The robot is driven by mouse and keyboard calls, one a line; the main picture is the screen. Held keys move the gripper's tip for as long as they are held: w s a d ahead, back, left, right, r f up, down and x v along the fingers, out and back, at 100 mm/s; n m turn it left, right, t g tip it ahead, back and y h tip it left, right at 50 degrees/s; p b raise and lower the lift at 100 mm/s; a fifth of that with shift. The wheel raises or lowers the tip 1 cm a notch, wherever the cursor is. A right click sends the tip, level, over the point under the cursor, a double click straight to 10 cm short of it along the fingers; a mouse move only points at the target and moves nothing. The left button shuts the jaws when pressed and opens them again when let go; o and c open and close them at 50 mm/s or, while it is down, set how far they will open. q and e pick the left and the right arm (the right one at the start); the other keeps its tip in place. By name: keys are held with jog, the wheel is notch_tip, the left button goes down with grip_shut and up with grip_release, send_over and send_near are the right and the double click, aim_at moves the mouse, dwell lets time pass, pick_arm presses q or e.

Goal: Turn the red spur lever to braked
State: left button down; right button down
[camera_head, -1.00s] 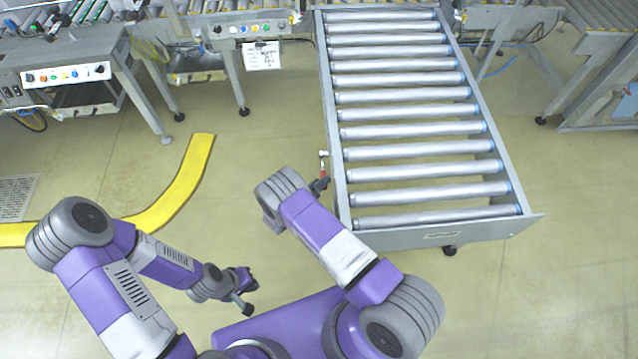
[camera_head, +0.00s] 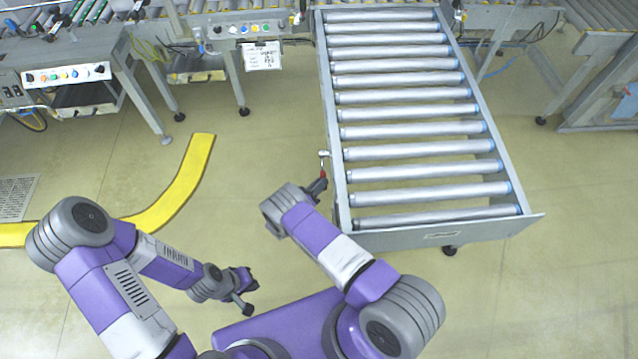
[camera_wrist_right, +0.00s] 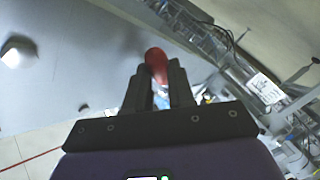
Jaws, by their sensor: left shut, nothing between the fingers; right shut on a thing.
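The red spur lever (camera_head: 323,173) is at the left side of the roller conveyor, near its front end, below a small light-coloured pivot (camera_head: 323,154). My right gripper (camera_head: 319,186) is at the lever's lower end and is shut on it. In the right wrist view the lever's rounded red end (camera_wrist_right: 156,62) shows between the fingers of my right gripper (camera_wrist_right: 159,75). My left gripper (camera_head: 250,285) is shut and empty, low over the floor at the left, away from the lever.
The roller conveyor (camera_head: 336,190) stands on legs at the right of my right arm. A yellow floor strip (camera_head: 185,178) curves across the floor at left. Control panels (camera_head: 250,29) with buttons line the back. The floor between strip and conveyor is clear.

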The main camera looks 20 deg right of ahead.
jog(key=shift+w+d+f+m+t+h, duration=0.1)
jog(key=shift+w+f+m+t+h, duration=0.2)
jog(key=shift+w+f+m+h, duration=0.25)
jog(key=shift+w+d+f+m+t+h, duration=0.1)
jog(key=shift+w+f+m+t+h, duration=0.3)
jog(key=shift+f+m, duration=0.2)
jog(key=c, duration=1)
grip_release()
jog(key=shift+s, duration=0.1)
jog(key=shift+o, duration=0.2)
jog(key=shift+s+f, duration=0.1)
